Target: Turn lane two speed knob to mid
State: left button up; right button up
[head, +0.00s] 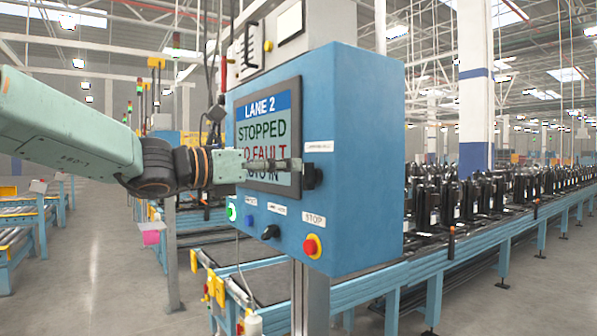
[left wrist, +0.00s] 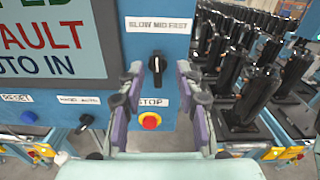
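The lane two speed knob (head: 312,176) is a black knob on the right of the blue control box's front, under a small white label. In the left wrist view the knob (left wrist: 157,68) sits below the "SLOW MID FAST" label (left wrist: 158,24), its grip roughly upright. My left gripper (head: 297,164) reaches across the screen to the knob. In the left wrist view its open fingers (left wrist: 159,80) flank the knob left and right, with gaps showing on both sides. How deep the tips reach around it is unclear. My right gripper is not in view.
The screen (head: 266,130) reads "LANE 2 STOPPED", with fault text partly hidden by my arm. Below are a red stop button (head: 312,246), a black selector (head: 270,232), a blue button (head: 249,220) and a green-lit button (head: 232,212). A conveyor with black compressors (head: 480,200) runs right.

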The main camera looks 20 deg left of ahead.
aim_at(304, 165)
pick_arm(q)
jog(key=p+x, duration=0.1)
jog(key=x, duration=0.4)
jog(key=shift+w+a+f, duration=0.1)
jog(key=shift+w, duration=0.05)
